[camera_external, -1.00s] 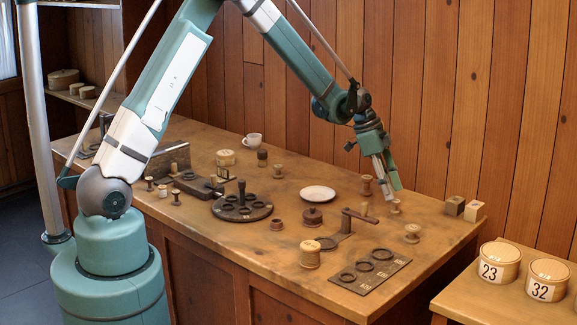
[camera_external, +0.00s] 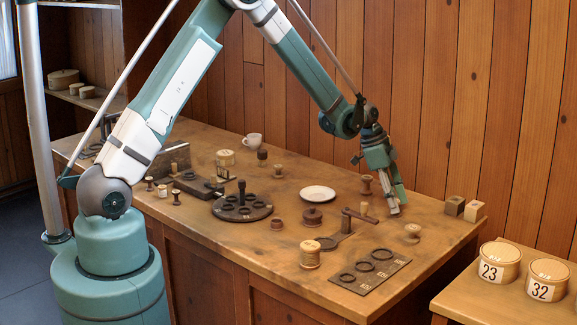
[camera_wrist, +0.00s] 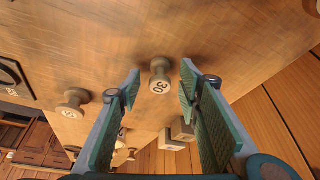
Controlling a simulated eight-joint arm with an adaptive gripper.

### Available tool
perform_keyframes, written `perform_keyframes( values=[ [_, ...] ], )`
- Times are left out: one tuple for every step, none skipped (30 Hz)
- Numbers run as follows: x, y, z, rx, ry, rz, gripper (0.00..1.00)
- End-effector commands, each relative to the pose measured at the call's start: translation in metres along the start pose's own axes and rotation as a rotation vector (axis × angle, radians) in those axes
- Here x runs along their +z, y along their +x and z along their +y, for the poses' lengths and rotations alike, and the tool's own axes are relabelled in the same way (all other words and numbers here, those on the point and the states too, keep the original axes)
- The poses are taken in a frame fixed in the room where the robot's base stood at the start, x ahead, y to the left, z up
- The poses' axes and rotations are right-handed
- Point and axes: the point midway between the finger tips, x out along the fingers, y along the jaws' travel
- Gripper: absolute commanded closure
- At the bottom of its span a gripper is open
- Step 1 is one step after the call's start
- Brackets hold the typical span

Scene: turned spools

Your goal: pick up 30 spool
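The spool marked 30 (camera_wrist: 159,78) is a pale turned wooden spool on the bench. In the wrist view its numbered end faces the camera, and it sits between the fingertips with gaps on both sides. My gripper (camera_wrist: 160,86) is open, one finger on each side of the spool. In the external view my gripper (camera_external: 397,207) points down near the bench's back right, and its fingers largely hide the spool there.
Another spool (camera_external: 412,233) stands to the front right; a darker spool (camera_external: 367,184) stands behind left. Two small blocks (camera_external: 464,208) lie to the right by the wall. A plate with rings (camera_external: 369,271) lies in front. Tins marked 23 (camera_external: 500,262) and 32 (camera_external: 547,279) stand on a side table.

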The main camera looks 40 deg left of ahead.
Motion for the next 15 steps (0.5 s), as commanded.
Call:
perform_keyframes(
  values=[
    [0.0000, -0.0001, 0.0000, 0.000, 0.000, 0.000, 0.65],
    [0.0000, -0.0001, 0.0000, 0.000, 0.000, 0.000, 0.65],
    [0.0000, -0.0001, 0.0000, 0.000, 0.000, 0.000, 0.65],
    [0.0000, -0.0001, 0.0000, 0.000, 0.000, 0.000, 0.65],
    [0.0000, -0.0001, 0.0000, 0.000, 0.000, 0.000, 0.65],
    [0.0000, -0.0001, 0.0000, 0.000, 0.000, 0.000, 0.70],
    [0.0000, -0.0001, -0.0001, 0.000, 0.000, 0.000, 0.74],
    [0.0000, -0.0002, 0.0000, 0.000, 0.000, 0.000, 0.78],
    [0.0000, -0.0002, -0.0001, 0.000, 0.000, 0.000, 0.83],
    [0.0000, -0.0002, -0.0001, 0.000, 0.000, 0.000, 0.87],
    [0.0000, -0.0002, -0.0001, 0.000, 0.000, 0.000, 0.88],
    [0.0000, -0.0002, -0.0001, 0.000, 0.000, 0.000, 0.88],
    [0.0000, -0.0002, -0.0001, 0.000, 0.000, 0.000, 0.88],
    [0.0000, -0.0002, -0.0001, 0.000, 0.000, 0.000, 0.88],
    [0.0000, -0.0002, -0.0001, 0.000, 0.000, 0.000, 0.88]
  ],
)
